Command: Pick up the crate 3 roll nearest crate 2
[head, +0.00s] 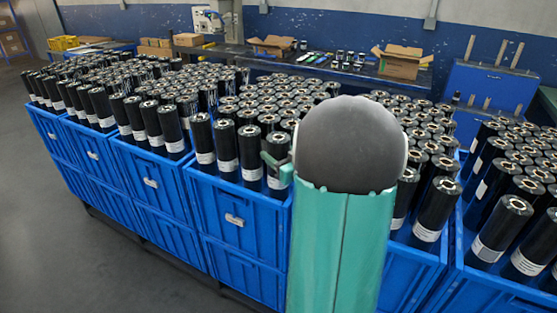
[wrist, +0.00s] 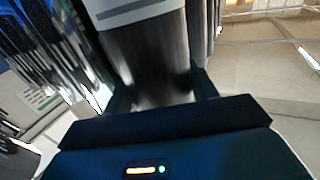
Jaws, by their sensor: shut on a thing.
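In the wrist view my gripper (wrist: 163,92) is shut on a black roll (wrist: 148,55) with a pale label band, one finger on each side of it. In the head view my teal arm covers the middle, and only a small green part of my gripper (head: 277,166) shows at its left, against the front rolls of a blue crate (head: 245,228). Other black rolls (head: 251,150) with white labels stand upright there in close rows. No crate numbers are readable, so I cannot tell which crate is crate 3. The held roll's lower end is hidden.
More blue crates packed with rolls stand to the left (head: 150,185) and right (head: 412,268) in one row. A workbench with open cardboard boxes (head: 400,62) is behind. Grey floor (head: 60,255) is clear at the front left.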

